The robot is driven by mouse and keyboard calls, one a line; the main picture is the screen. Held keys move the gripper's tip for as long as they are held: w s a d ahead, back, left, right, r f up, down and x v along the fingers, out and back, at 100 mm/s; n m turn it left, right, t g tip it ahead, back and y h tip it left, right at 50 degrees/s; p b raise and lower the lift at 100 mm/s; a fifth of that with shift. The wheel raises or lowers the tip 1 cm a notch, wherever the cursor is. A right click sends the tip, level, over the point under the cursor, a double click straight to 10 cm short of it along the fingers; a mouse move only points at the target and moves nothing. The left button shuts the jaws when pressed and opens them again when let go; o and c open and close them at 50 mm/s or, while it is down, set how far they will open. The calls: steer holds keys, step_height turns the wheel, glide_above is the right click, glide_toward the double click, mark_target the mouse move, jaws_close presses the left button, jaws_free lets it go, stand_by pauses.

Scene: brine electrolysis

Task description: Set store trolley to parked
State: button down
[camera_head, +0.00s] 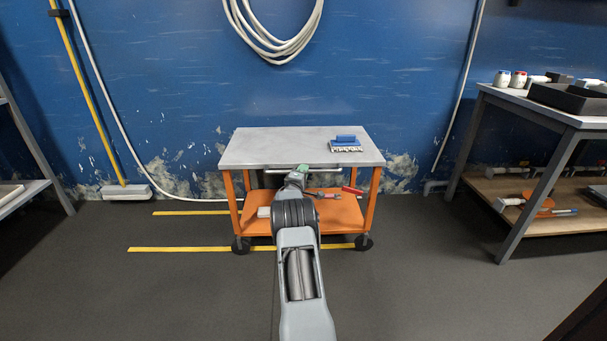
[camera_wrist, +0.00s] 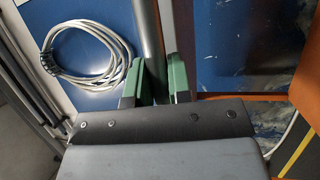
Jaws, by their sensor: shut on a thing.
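The store trolley (camera_head: 257,150) has a grey top, orange legs and an orange lower shelf (camera_head: 340,213). It stands in front of the blue wall, over the yellow floor lines, with its front wheels near the front line. A pale handle bar (camera_head: 330,168) runs along its near side. My gripper (camera_head: 299,170) is at this handle. In the wrist view, the green jaws of my gripper (camera_wrist: 155,80) are shut on the grey handle bar (camera_wrist: 147,35). My arm hides part of the lower shelf and its load.
Yellow floor lines (camera_head: 165,249) (camera_head: 185,212) run to the left. A blue brush-like item (camera_head: 345,141) is on the trolley top. A bench (camera_head: 540,112) stands right, shelving (camera_head: 30,188) left, a broom (camera_head: 125,191) at the wall. Floor between is clear.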

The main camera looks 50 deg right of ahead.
steer(key=shift+s+d, duration=0.25)
steer(key=shift+s, duration=0.05)
steer(key=c, duration=1.2)
jaws_free()
steer(key=shift+s+d, duration=0.15)
steer(key=shift+s, duration=0.05)
steer(key=shift+c, duration=0.2)
steer(key=shift+o, duration=0.8)
steer(key=shift+w, duration=0.15)
steer(key=shift+w+a, duration=0.2)
steer(key=shift+a, duration=0.15)
steer(key=p+v, duration=0.4)
steer(key=v, duration=0.9)
steer(key=shift+s+a, duration=0.15)
steer(key=shift+a, duration=0.2)
steer(key=shift+f, duration=0.15)
